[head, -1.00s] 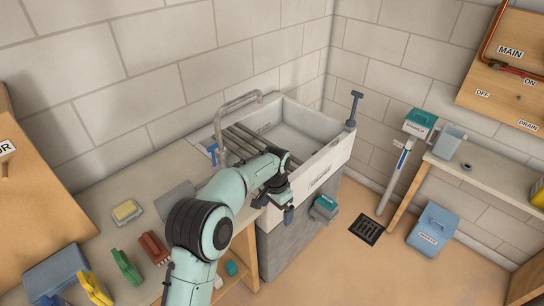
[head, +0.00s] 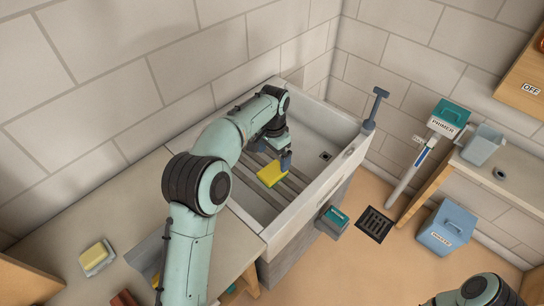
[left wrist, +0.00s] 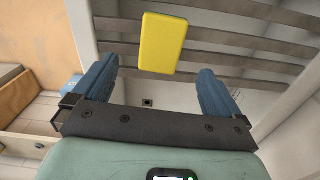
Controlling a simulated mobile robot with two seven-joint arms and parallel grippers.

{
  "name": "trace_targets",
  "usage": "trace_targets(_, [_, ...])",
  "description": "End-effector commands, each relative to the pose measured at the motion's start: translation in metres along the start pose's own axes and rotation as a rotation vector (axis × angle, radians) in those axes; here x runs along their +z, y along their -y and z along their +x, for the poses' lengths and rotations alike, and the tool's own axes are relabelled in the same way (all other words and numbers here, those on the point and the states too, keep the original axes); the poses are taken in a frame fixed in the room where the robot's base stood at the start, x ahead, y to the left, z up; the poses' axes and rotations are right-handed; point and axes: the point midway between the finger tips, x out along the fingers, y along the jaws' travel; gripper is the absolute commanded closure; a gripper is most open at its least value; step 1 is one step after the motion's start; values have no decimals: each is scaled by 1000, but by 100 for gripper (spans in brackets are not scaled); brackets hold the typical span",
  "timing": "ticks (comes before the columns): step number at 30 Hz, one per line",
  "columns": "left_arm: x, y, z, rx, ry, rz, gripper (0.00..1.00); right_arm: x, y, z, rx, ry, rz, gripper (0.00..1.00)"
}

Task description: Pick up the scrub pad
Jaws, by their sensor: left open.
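A yellow scrub pad (head: 271,174) lies on the dark slats (head: 246,206) across the sink. My left gripper (head: 273,156) is over the sink, close to the pad, with its blue fingers apart. In the left wrist view the pad (left wrist: 163,43) is just beyond the fingertips, roughly between the two finger lines and slightly tilted. The fingers hold nothing; whether they touch the pad cannot be told. My right gripper is not in view; only part of that arm shows at the bottom right.
A yellow sponge on a dish (head: 97,257) is on the left counter. A floor drain (head: 374,224) and a blue bin (head: 446,229) are to the right.

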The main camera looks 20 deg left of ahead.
Motion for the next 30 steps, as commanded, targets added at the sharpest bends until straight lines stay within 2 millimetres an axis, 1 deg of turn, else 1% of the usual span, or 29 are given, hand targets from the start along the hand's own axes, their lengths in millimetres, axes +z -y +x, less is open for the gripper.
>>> trace_targets(2, [0, 0, 2, 1, 1, 0, 1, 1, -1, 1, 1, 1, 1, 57])
trace_targets(5, [1, -1, 10, 2, 3, 1, 1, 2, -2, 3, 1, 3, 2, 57])
trace_targets(11, [2, -1, 32, 2, 3, 0, 1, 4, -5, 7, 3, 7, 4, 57])
trace_targets(15, [4, -2, 53, 2, 4, 0, 1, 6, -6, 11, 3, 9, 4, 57])
trace_targets(19, [4, -2, 70, 1, 3, -1, 1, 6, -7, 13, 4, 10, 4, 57])
trace_targets(22, [3, -1, 75, 0, 0, -1, 1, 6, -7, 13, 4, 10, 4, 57])
trace_targets(28, [3, -1, 75, 0, 0, -1, 1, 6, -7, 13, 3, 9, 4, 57])
trace_targets(29, [3, -1, 75, 0, 0, -1, 4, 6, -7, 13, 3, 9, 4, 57])
trace_targets(30, [3, -1, 75, 0, 0, -1, 17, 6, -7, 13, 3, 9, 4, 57])
